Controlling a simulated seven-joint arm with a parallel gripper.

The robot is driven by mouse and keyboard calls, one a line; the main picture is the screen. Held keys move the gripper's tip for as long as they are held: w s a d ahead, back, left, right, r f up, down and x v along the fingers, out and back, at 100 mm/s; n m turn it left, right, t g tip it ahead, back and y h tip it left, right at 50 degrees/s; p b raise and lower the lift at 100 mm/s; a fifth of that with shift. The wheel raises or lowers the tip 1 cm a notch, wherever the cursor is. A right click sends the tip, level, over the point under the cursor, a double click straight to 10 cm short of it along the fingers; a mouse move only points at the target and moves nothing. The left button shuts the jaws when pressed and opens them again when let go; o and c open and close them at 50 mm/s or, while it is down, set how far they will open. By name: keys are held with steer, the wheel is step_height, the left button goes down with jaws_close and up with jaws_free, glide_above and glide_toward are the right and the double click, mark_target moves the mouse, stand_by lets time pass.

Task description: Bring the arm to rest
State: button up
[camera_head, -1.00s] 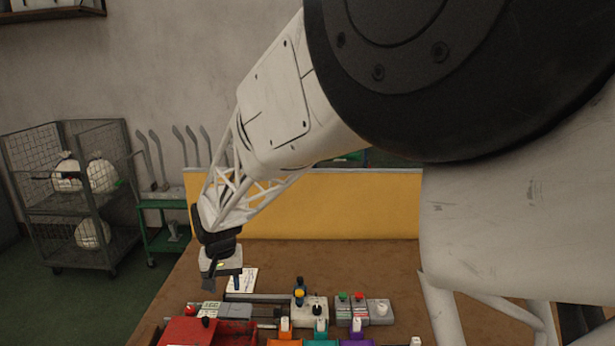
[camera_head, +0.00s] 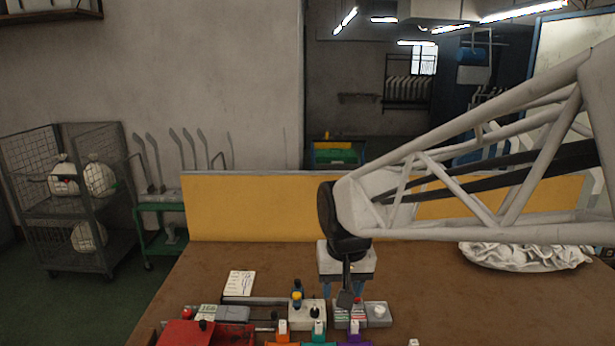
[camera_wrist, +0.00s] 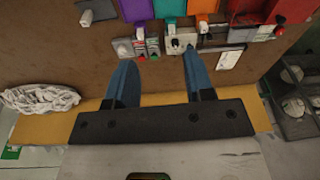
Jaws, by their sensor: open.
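My gripper (camera_head: 342,291) hangs over the brown table (camera_head: 430,280) with its fingers pointing down, behind the small control boxes. In the wrist view my gripper (camera_wrist: 158,58) shows two blue fingers spread apart with nothing between them. The fingers are above the table and hold no sock. In the head view the gripper's tips are partly hidden by a dark part of the wrist.
Control boxes (camera_head: 308,313), a red bin (camera_head: 190,334) and coloured holders line the table's front. A white card (camera_head: 239,283) lies at left. A yellow panel (camera_head: 240,205) stands behind. A white cloth pile (camera_head: 525,256) lies at right. The table's middle right is clear.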

steer(key=s+d+m+t, duration=0.1)
steer(key=s+d, duration=1.1)
steer(key=s, duration=0.4)
steer(key=shift+s+f+h, duration=0.15)
steer(key=shift+s+h, duration=0.15)
steer(key=shift+s, duration=0.1)
steer(key=shift+d, duration=0.1)
stand_by(0.8)
steer(key=o, duration=0.9)
steer(key=shift+c, duration=0.2)
steer(key=shift+w, duration=0.1)
